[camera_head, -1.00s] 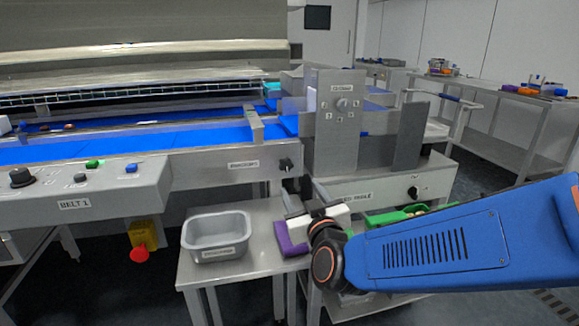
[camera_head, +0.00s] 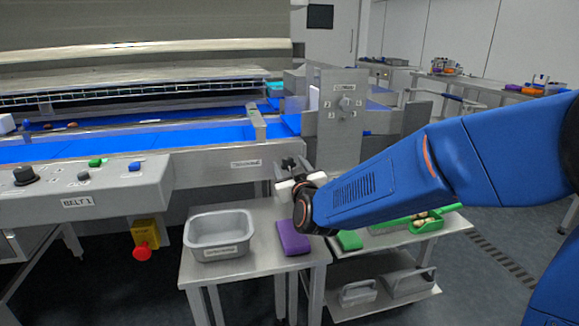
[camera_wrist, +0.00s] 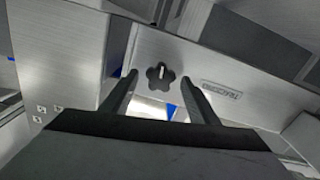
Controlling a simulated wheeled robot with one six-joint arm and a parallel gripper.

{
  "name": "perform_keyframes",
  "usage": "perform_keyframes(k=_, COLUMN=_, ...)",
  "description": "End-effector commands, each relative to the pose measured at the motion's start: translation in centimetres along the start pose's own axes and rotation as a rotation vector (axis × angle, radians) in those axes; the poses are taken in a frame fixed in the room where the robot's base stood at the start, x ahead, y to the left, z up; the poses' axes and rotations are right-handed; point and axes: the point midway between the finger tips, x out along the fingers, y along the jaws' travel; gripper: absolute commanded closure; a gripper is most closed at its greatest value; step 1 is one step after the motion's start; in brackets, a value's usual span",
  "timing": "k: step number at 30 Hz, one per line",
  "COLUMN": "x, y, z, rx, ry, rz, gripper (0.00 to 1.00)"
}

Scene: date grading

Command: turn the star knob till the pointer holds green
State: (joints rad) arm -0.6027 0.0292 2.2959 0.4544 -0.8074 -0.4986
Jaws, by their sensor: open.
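The black star knob (camera_wrist: 160,76) sits on a grey metal panel in the wrist view, with a white mark on its face. A label plate (camera_wrist: 222,90) is beside it. My gripper (camera_wrist: 158,86) is open, with its two dark fingers on either side of the knob in the picture and nothing between them. I cannot tell how far the tips are from the knob. In the head view my gripper (camera_head: 289,166) is at the right end of the belt's front panel and covers the knob. I cannot make out a pointer scale or green zone.
The label plate also shows on the belt panel (camera_head: 220,166). Below stand a grey bin (camera_head: 248,225) and a purple block (camera_head: 293,240) on a steel table. A numbered dial (camera_head: 345,103) is on the upright housing at right. A control box (camera_head: 110,183) is at left.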

Motion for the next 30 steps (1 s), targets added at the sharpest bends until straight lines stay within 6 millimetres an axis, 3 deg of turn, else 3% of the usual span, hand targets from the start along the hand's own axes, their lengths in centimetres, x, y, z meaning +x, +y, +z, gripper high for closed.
perform_keyframes(k=11, x=0.51, y=0.02, z=0.02, rx=-0.001, ry=0.000, rz=0.000, gripper=0.46)
perform_keyframes(k=16, x=0.49, y=0.02, z=0.01, rx=-0.001, ry=0.000, rz=0.000, gripper=0.84)
perform_keyframes(k=17, x=0.49, y=0.02, z=0.01, rx=-0.001, ry=0.000, rz=0.000, gripper=0.87)
perform_keyframes(k=23, x=0.49, y=0.03, z=0.01, rx=0.026, ry=0.000, rz=0.000, gripper=0.87)
perform_keyframes(k=30, x=0.48, y=0.12, z=0.02, rx=0.207, ry=0.000, rz=0.000, gripper=0.87)
